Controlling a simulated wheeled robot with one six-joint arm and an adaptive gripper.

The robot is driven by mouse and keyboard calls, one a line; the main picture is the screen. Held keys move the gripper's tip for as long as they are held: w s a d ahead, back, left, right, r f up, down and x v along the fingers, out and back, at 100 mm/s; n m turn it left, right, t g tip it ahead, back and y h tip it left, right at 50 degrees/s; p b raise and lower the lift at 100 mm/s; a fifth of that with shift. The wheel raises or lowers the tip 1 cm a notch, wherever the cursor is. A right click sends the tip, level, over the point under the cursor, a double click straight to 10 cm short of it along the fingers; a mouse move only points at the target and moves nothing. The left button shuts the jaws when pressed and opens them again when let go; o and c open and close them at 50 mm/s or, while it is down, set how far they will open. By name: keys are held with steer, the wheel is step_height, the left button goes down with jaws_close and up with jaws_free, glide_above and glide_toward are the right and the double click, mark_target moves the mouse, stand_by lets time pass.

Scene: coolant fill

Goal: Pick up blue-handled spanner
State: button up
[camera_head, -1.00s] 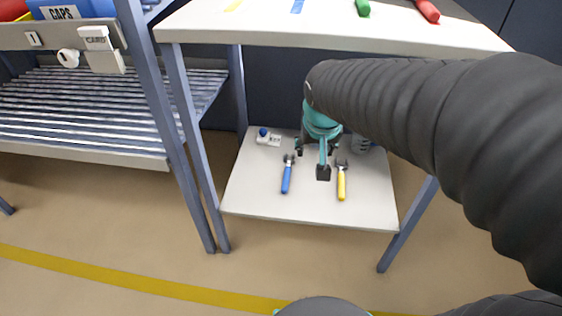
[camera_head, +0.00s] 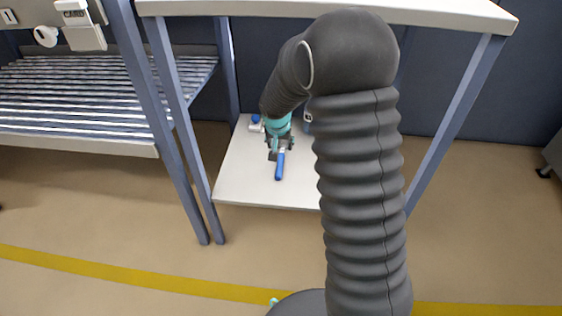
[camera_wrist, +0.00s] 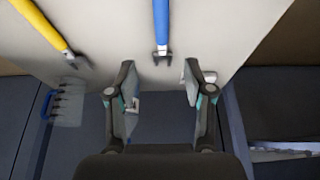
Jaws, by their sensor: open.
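The blue-handled spanner (camera_head: 280,165) lies on the lower shelf (camera_head: 240,185) of the workbench, its handle toward the front edge. In the wrist view the spanner (camera_wrist: 161,27) is at the top centre, its dark open jaw pointing at my gripper. My gripper (camera_wrist: 160,72) is open and empty there, its fingers apart, with the spanner's jaw between and just beyond the tips. In the head view my gripper (camera_head: 280,146) is over the spanner's jaw end and partly hides it. I cannot tell the height between them.
A yellow-handled spanner (camera_wrist: 40,25) lies to the left in the wrist view, near a blue-handled brush (camera_wrist: 65,103). A small white item with a blue knob (camera_head: 255,122) is at the shelf's back left. Bench legs (camera_head: 185,130) and the tabletop (camera_head: 440,14) surround the space.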

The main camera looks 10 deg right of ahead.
glide_above(281, 160)
steer(key=s, duration=0.2)
steer(key=f, duration=0.6)
steer(key=shift+w+a+f, duration=0.15)
steer(key=shift+a, duration=0.05)
steer(key=shift+a+b+x, duration=0.2)
steer(key=shift+b+x, duration=0.2)
steer(key=shift+x, duration=2.2)
steer(key=shift+f+b, duration=0.25)
steer(key=shift+b, duration=0.25)
jaws_close()
